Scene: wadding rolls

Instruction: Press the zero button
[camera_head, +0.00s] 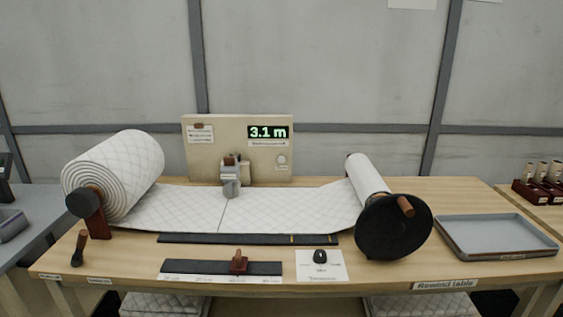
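A beige counter panel (222,147) stands upright at the back of the table. Its green display (268,132) reads 3.1 m. A small pale round knob or button (281,160) sits on the panel below the display, with a label too small to read. I cannot tell for sure whether it is the zero button. A metering wheel unit (231,176) in front of the panel rests on the white quilted wadding (185,207). Neither of my grippers is in view.
A large wadding roll (120,172) stands left, a thinner roll (367,176) with a black crank disc (385,238) right. An empty grey tray (494,236) lies far right. Dark strips (180,267) and a card with a black object (320,256) lie along the front.

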